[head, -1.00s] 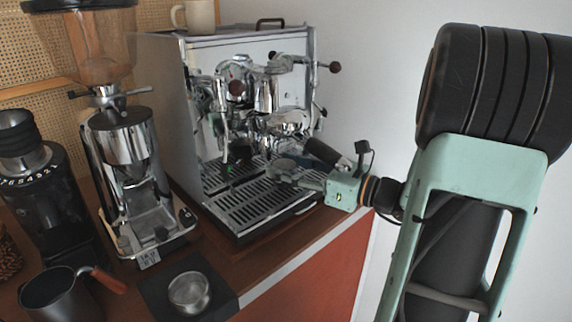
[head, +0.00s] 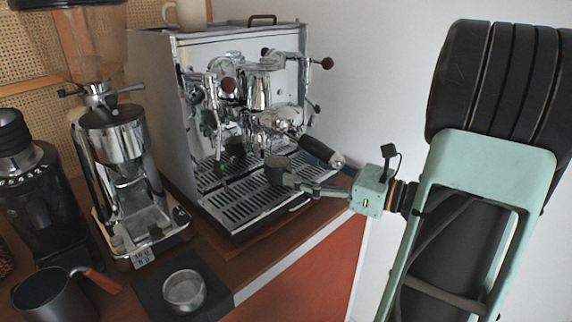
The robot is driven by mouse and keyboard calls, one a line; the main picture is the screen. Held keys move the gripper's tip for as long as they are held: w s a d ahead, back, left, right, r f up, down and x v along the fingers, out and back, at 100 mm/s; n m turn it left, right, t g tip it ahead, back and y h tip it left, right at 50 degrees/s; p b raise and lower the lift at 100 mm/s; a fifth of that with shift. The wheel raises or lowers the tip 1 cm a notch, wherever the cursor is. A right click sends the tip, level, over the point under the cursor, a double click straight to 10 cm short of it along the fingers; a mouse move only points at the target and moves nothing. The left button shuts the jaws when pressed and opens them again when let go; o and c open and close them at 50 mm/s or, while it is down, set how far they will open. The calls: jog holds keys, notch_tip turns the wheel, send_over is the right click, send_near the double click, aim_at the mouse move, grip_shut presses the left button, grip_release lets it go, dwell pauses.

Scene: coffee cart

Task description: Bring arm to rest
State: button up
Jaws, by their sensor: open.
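My gripper (head: 297,184) reaches in from the right, low over the front right of the espresso machine's drip tray (head: 247,205). Its fingers are open and point left at a small dark grey cup (head: 277,169), which appears to stand on the tray. The fingertips are close to the cup; whether they touch it I cannot tell. A portafilter with a dark handle (head: 318,149) is at the chrome espresso machine (head: 255,95), just behind and above my fingers. My mint-and-black arm fills the right side of the view.
A chrome grinder (head: 119,140) and a black grinder (head: 35,190) stand at left. A milk pitcher (head: 50,297) and a metal basket (head: 184,291) on a dark mat are in front. A light mug (head: 187,13) is on top of the machine. Free space lies right of the cart.

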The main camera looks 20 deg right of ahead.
jog(key=v, duration=0.5)
jog(key=shift+s+d, duration=0.2)
jog(key=shift+s, duration=0.05)
